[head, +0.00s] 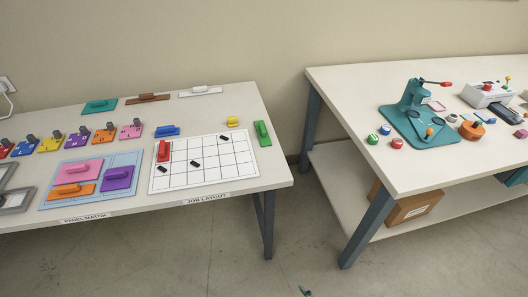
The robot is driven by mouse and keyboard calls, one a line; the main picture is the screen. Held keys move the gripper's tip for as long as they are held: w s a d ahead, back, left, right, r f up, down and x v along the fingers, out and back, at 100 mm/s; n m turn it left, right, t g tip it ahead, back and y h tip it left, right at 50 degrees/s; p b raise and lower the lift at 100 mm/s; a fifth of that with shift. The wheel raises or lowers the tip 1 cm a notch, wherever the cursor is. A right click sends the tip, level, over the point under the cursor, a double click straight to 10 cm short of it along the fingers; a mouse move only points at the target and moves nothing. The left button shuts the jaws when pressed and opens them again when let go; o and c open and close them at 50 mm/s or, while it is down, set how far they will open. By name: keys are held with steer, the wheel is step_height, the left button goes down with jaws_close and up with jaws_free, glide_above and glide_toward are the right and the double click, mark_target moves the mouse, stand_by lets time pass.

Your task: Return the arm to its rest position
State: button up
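My arm and my gripper do not show clearly in the head view. A small dark and teal piece (305,291) shows at the bottom edge, in front of the gap between the two tables. It is too small and cut off to tell what it is. Whether my gripper is open or holds anything cannot be seen.
The left table (215,110) bears a white grid board (218,178), a light blue panel board (112,157) and several coloured handled pieces. The right table (345,90) bears a teal press (412,118) and small parts; a cardboard box (412,206) sits below. Bare floor (225,265) lies in front.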

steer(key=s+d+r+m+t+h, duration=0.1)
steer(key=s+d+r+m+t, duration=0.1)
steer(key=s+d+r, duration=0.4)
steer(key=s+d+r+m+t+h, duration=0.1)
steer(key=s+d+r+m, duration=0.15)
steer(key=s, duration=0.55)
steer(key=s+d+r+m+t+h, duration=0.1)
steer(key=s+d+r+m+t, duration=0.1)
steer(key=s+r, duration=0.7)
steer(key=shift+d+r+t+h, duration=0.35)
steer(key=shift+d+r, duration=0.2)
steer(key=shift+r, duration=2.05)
